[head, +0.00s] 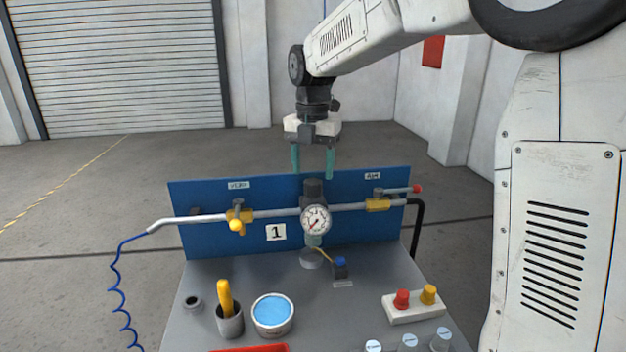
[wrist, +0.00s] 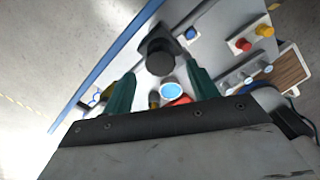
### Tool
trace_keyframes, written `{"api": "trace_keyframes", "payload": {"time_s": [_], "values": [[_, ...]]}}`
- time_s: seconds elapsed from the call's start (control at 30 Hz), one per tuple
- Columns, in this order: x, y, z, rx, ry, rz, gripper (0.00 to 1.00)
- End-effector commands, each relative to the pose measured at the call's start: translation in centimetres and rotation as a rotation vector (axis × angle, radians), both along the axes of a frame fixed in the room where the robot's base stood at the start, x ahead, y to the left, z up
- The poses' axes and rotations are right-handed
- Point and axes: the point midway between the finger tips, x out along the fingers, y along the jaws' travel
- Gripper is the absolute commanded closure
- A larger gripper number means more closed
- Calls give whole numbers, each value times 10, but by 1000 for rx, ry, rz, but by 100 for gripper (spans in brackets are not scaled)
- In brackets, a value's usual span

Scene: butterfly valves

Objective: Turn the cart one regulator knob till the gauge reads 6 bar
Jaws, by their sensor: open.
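The regulator knob (head: 314,189) is a dark cylinder on top of the regulator, in front of the blue panel (head: 215,240) of cart 1. In the wrist view the knob (wrist: 159,58) shows from above, between and beyond the fingers. The round white gauge (head: 316,220) faces me below the knob; its small needle appears to point lower left, but the value is too small to read. My gripper (head: 313,162) hangs above the knob, pointing down, its two green fingers apart and empty. The fingers show at both sides in the wrist view (wrist: 160,88).
A pipe (head: 275,213) with yellow valves (head: 240,218) runs along the panel at both sides of the regulator. The grey cart top (head: 250,277) holds a cup (head: 229,320), a blue-filled tin (head: 273,314) and a button box (head: 413,306).

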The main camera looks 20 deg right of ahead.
Motion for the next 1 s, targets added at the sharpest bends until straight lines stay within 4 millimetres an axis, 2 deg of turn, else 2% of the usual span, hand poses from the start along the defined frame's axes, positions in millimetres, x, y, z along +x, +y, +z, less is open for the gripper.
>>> {"api": "trace_keyframes", "payload": {"time_s": [0.03, 0.2, 0.57, 0.67, 0.73, 0.77, 1.0], "values": [[-1, 0, -9, 0, 4, -1, 41], [0, 0, -30, 0, 1, -2, 41], [-1, 0, -37, 0, 0, -2, 41], [-1, 0, -37, 0, 0, -2, 64], [-1, 0, -37, 0, 0, -2, 83], [-1, 0, -37, 0, 0, -2, 86], [-1, 0, -37, 0, 0, -14, 86]]}}
